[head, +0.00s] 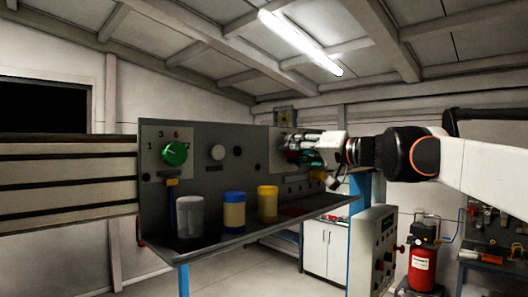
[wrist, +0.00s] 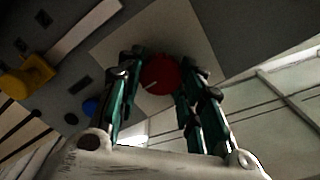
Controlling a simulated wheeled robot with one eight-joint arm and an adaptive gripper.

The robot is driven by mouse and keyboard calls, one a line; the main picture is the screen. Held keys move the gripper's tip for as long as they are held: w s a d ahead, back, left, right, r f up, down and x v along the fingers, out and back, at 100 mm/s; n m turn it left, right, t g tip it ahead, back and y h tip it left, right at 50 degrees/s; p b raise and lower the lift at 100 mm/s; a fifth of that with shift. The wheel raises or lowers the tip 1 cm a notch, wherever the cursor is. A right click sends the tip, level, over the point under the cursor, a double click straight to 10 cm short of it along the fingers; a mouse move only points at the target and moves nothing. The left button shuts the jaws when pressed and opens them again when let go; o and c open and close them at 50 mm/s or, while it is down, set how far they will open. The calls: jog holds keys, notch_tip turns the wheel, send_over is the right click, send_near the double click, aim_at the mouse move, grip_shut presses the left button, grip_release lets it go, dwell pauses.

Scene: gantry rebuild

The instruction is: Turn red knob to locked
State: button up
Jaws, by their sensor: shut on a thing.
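The red knob (wrist: 160,75) sits on a pale square plate (wrist: 112,45) on the grey panel, seen in the wrist view with a short white mark on its lower left part. My gripper (wrist: 160,82) is shut on the knob, one teal finger on each side of it. In the head view my gripper (head: 294,145) is at the right end of the panel and hides most of the knob. Any lettering for the locked position cannot be read.
The grey panel (head: 245,135) carries a green knob (head: 175,153) and a white knob (head: 217,152). On its shelf stand a grey cup (head: 189,217), a blue and yellow jar (head: 234,211) and a yellow cup (head: 267,204). A control box (head: 374,250) stands below my arm.

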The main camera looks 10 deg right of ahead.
jog(key=o, duration=1.1)
jog(key=shift+r, duration=0.1)
